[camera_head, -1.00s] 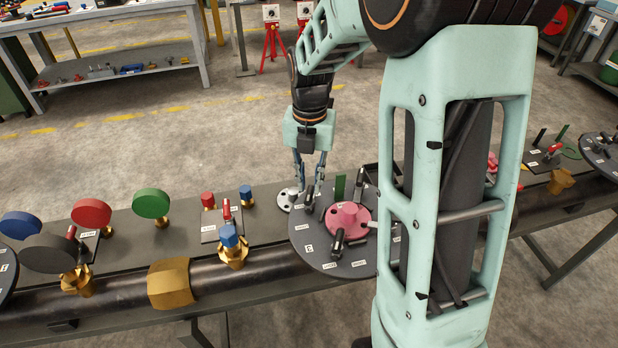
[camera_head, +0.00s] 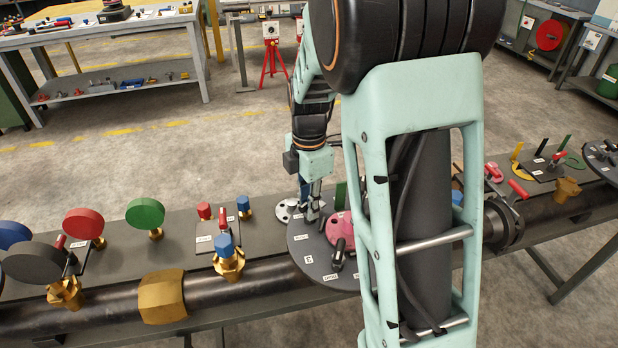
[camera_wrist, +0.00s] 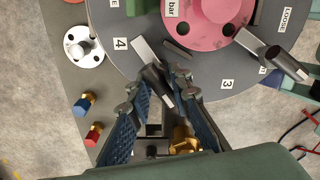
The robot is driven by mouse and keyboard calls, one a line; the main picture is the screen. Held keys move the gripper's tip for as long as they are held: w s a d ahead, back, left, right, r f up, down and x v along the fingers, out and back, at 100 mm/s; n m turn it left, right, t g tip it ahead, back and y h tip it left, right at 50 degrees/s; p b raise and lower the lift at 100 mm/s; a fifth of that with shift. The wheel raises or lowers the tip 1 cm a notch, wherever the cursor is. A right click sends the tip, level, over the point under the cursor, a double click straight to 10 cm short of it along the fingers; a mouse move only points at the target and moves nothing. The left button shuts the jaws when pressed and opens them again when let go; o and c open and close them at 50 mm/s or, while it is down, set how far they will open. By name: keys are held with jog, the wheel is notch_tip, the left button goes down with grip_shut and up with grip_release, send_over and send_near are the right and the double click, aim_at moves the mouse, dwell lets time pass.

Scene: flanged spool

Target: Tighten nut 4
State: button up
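The flanged spool's dark round plate (camera_head: 303,240) carries a pink hub (camera_head: 339,232); in the wrist view the plate (camera_wrist: 195,65) shows labels 3 and 4 and the word LOOSE. Beside label 4 is nut 4 (camera_wrist: 157,80), with a dark cylinder and a flat silver bar pointing up-left. A similar dark-and-silver piece (camera_wrist: 285,65) lies near label 3. My gripper (camera_wrist: 159,90) has its two blue-padded fingers apart, one on each side of nut 4's dark cylinder; contact cannot be told. In the head view my gripper (camera_head: 312,212) is low over the plate's far left edge, hiding nut 4.
A pale small flange (camera_head: 286,211) sits just left of the plate. Blue and red caps (camera_wrist: 84,102) and a brass fitting (camera_head: 229,263) stand further left. A brass part (camera_wrist: 182,138) shows between my fingers. My arm covers the plate's right side.

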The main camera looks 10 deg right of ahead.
jog(key=m+p, duration=0.1)
jog(key=m, duration=0.1)
jog(key=shift+r+m+p, duration=0.3)
jog(key=shift+m+p, duration=0.05)
jog(key=shift+m, duration=0.05)
jog(key=shift+f+m, duration=0.2)
jog(key=shift+m, duration=1)
jog(key=m+p, duration=0.1)
jog(key=m, duration=0.5)
jog(key=shift+p, duration=0.35)
jog(key=shift+f+b, duration=0.25)
jog(key=shift+b, duration=0.15)
jog(key=shift+n+b, duration=0.5)
jog(key=shift+n, duration=0.5)
notch_tip(320, 180, up, 7)
jog(key=p, duration=0.5)
jog(key=shift+r, duration=0.2)
